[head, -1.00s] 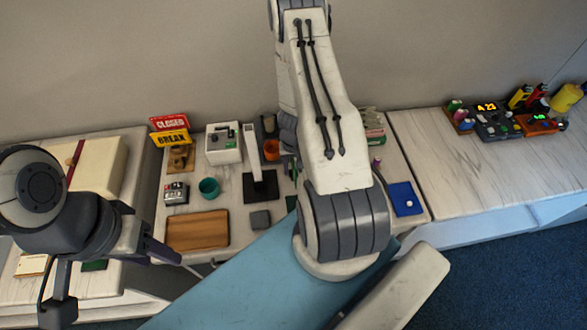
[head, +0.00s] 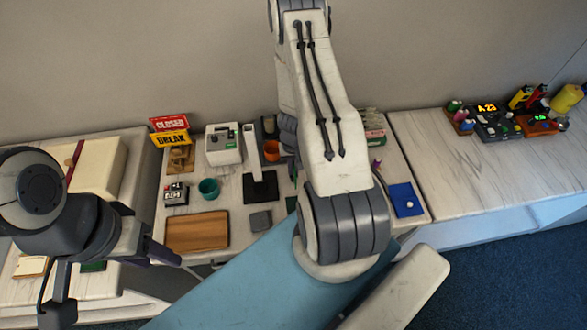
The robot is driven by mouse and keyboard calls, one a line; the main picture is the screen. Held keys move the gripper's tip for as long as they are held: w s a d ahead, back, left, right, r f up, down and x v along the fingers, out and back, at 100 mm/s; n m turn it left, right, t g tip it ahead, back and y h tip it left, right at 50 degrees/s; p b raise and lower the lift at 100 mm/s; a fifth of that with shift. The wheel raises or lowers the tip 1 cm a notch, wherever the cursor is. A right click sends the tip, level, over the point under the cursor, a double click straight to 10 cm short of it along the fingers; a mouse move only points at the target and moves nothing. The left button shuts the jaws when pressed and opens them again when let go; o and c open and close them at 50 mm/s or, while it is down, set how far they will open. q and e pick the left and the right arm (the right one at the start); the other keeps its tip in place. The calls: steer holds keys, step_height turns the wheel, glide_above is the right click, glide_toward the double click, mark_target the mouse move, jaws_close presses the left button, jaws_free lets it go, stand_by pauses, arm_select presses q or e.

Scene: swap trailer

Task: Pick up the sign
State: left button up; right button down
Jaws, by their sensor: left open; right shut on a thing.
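Two stacked sign plates stand at the back left of the middle table: a red sign (head: 169,123) with white lettering above a yellow sign (head: 170,139) reading BREAK. They stand at a brown wooden holder (head: 180,159). My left gripper (head: 115,281) is at the lower left, open, in front of the table's left front corner and well short of the signs. Nothing shows between its fingers. My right arm crosses the middle of the view and hides part of the table. Its gripper is not visible.
Near the signs are a white machine (head: 224,146), a teal cup (head: 209,188), a small dark device (head: 176,194) and a wooden board (head: 197,231). A blue tray (head: 405,199) lies at right. The right table (head: 480,175) is mostly clear, with devices and bottles at its back.

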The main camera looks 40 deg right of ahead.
steer(key=shift+s, duration=0.1)
step_height(320, 180, up, 4)
steer(key=p, duration=0.4)
steer(key=shift+f, duration=0.1)
steer(key=shift+r+p, duration=0.4)
steer(key=s+d+r+b, duration=0.3)
steer(key=s+r, duration=0.3)
steer(key=s, duration=0.5)
steer(key=shift+d+r+b, duration=0.3)
steer(key=shift+r+b, duration=0.1)
steer(key=shift+b, duration=0.05)
